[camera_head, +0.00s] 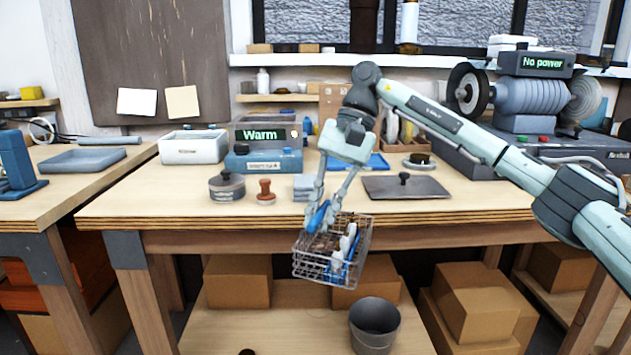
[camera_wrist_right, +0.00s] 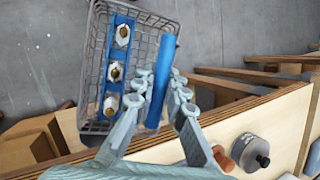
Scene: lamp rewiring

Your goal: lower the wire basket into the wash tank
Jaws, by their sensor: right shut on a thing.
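The wire basket (camera_head: 330,262) hangs in front of the workbench's front edge, slightly tilted. My right gripper (camera_head: 318,218) is shut on its blue handle, which also shows between the fingers in the right wrist view (camera_wrist_right: 163,70). The basket (camera_wrist_right: 92,60) holds a blue strip (camera_wrist_right: 118,55) with three pale pieces with brassy centres. The blue box with the lit "Warm" display (camera_head: 237,163), apparently the wash tank, stands at the back of the bench, left of and beyond the basket. My left gripper is not in view.
A lidded grey pot (camera_head: 227,187), a wooden-handled stamp-like piece (camera_head: 265,192) and grey blocks (camera_head: 305,187) stand in front of the tank. A flat dark plate with a knob (camera_head: 400,187) lies to the right. A white bin (camera_head: 193,147) stands left of the tank.

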